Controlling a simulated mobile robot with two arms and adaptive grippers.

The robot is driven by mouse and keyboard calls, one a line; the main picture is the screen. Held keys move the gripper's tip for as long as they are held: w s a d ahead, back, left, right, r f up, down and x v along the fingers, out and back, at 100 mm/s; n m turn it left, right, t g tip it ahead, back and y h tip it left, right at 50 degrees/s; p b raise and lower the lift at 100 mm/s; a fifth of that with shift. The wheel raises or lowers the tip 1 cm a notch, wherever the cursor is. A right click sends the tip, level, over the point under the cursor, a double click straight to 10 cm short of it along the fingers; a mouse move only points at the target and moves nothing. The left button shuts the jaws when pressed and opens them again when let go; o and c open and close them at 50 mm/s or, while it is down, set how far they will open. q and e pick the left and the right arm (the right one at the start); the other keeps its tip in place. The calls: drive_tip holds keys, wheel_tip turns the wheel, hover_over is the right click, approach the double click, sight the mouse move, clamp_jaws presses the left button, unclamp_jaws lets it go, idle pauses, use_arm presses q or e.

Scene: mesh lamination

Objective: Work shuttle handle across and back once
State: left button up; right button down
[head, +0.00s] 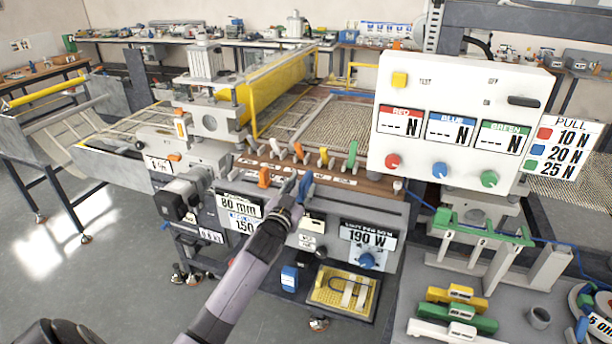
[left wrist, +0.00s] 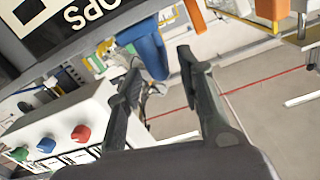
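My left gripper (head: 293,187) reaches up to the front of the machine. In the left wrist view its two fingers (left wrist: 158,68) are spread apart, with nothing held between them. A blue handle (left wrist: 148,52) shows just beyond the fingertips, in line with the gap. In the head view this blue handle (head: 306,187) stands right beside the gripper. An orange handle (head: 264,177) is to its left on the same front. I cannot tell which of the two is the shuttle handle. Contact between the fingers and the blue handle is not clear. My right gripper is not in view.
A row of coloured levers (head: 323,156) stands on the brown ledge just behind. A white readout panel (head: 460,120) rises at the right. The 190 W box (head: 366,240) with its blue knob is below right. Open floor (head: 90,250) lies at the left.

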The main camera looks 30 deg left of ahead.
use_arm(q)
drive_tip(key=x, duration=0.3)
drive_tip(key=shift+w+a, duration=0.15)
drive_tip(key=shift+w, duration=0.15)
drive_tip(key=shift+w+p, duration=0.3)
drive_tip(key=shift+w, duration=0.1)
drive_tip(key=shift+c, duration=3.8)
clamp_jaws()
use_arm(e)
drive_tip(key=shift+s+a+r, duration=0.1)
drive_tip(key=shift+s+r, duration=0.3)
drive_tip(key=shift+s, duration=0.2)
